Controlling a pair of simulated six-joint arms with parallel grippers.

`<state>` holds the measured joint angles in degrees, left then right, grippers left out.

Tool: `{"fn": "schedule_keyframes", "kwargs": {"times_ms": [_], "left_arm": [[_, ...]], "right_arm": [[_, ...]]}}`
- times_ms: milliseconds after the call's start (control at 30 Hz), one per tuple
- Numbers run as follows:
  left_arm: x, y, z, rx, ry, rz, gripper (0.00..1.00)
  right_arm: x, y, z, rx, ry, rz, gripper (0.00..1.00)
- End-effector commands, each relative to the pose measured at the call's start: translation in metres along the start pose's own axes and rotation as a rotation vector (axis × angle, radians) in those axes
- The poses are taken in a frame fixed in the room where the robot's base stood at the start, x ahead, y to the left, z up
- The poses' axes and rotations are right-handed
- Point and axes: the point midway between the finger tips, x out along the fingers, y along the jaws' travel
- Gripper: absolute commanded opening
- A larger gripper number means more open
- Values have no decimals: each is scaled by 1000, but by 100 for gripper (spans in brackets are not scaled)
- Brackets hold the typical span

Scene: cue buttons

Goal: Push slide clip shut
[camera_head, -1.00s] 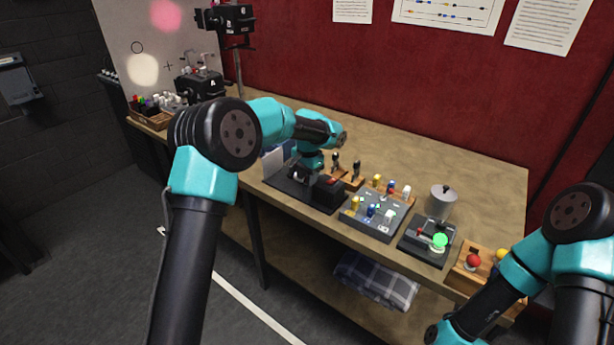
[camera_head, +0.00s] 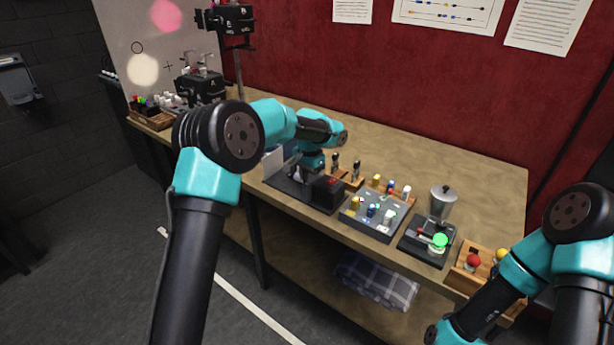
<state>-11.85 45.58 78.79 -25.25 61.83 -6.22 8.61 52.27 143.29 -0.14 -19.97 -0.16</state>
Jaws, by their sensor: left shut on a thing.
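My left gripper (camera_head: 299,176) is low over the black base plate (camera_head: 283,184) near the front edge of the bench. It is shut on a small part there, apparently the slide clip, which is mostly hidden by the fingers and wrist. A black block (camera_head: 328,191) with a red mark on top stands on the plate just right of the gripper. A pale upright panel (camera_head: 273,161) stands behind and left of it. My right gripper is out of view; only its arm shows at the lower right.
Right of the plate are a grey panel (camera_head: 376,222) with coloured pegs, a dark box (camera_head: 425,246) with a green lit button (camera_head: 439,240), and a metal pot (camera_head: 442,203). A wooden holder (camera_head: 348,181) with dark-handled tools is close behind the block. The bench's back right is clear.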

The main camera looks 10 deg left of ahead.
Motion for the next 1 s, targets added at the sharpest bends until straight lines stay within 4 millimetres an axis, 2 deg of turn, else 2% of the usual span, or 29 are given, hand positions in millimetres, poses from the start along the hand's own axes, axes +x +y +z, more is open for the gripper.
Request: {"fn": "schedule_keyframes", "kwargs": {"times_ms": [133,167,400,767,1000], "left_arm": [[-1,-1,-2,1,9,-4,0],[-1,-1,-2,1,10,-5,15],[-1,-1,-2,0,8,-3,38],[-4,-1,-1,0,6,-3,39],[-33,0,-2,0,10,-4,39]], "right_arm": [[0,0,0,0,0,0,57],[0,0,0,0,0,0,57],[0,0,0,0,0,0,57],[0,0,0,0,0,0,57],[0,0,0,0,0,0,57]]}}
